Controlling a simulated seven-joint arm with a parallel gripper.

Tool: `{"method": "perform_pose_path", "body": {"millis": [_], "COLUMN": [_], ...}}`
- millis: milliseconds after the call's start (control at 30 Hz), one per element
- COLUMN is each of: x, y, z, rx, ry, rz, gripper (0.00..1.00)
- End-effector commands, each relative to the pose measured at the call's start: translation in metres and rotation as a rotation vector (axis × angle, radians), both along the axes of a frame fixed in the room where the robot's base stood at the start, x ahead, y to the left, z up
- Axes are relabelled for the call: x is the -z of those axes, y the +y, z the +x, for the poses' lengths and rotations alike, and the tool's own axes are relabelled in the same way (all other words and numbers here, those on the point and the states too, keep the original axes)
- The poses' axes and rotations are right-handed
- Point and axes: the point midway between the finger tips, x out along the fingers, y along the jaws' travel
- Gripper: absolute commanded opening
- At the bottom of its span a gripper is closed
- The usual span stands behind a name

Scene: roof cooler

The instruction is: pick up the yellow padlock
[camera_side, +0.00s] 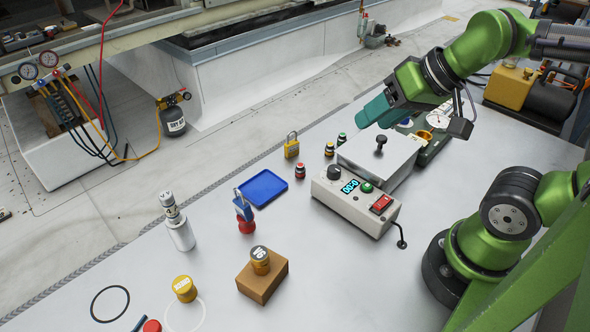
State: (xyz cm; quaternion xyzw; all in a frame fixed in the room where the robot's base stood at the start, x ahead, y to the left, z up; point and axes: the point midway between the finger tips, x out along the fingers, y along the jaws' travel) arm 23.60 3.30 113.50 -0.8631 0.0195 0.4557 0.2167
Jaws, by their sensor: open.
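The yellow padlock (291,150) stands upright on the grey table near its far edge, with its shackle at the top. Nothing covers it in this view. My gripper (372,112) is above the table to the right of the padlock and clear of it. It is open, and I see nothing held in it. The gap between its fingers is hard to make out from this side.
A grey box with a knob (375,155) and a control box with a display (340,200) stand below my gripper. Small jars (329,149) and a red-capped one (300,171) are near the padlock.

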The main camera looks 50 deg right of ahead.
Motion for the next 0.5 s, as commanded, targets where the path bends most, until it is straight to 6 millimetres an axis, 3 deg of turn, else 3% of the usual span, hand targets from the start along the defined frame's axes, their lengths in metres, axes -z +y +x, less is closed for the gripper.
{"method": "perform_pose_path", "body": {"millis": [267,500], "x": [-0.002,-0.001], "y": [-0.002,-0.017], "z": [0.01,0.062], "rx": [0.035,0.211], "ry": [0.053,0.314], "rz": [0.032,0.218], "gripper": [0.5,0.5]}}
